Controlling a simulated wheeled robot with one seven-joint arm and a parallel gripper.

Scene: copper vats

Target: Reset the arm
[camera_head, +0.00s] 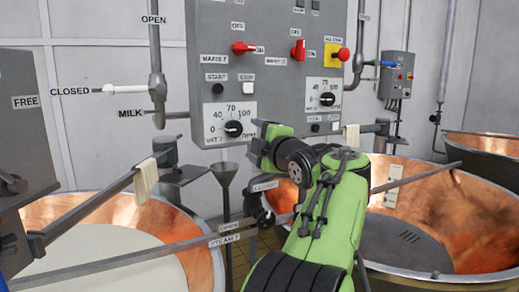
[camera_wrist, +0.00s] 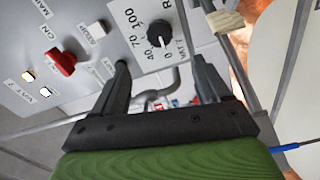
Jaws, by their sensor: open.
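My green arm reaches up from the bottom of the head view. My gripper (camera_head: 262,142) is at its end, in front of the lower edge of the grey control panel (camera_head: 270,75); its fingers are hard to make out there. In the wrist view my gripper (camera_wrist: 162,70) shows two dark fingers spread apart with nothing held between them. Beyond them are the panel face, a black dial knob (camera_wrist: 159,33) and a red switch (camera_wrist: 62,62). Contact between the fingers and the panel cannot be told.
Copper vats stand at left (camera_head: 203,245) and right (camera_head: 475,215); the left one holds pale liquid (camera_head: 105,262). A funnel (camera_head: 224,172) and a steam pipe (camera_head: 150,250) are near the arm. A milk pipe with a white valve handle (camera_head: 125,89) runs up the wall.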

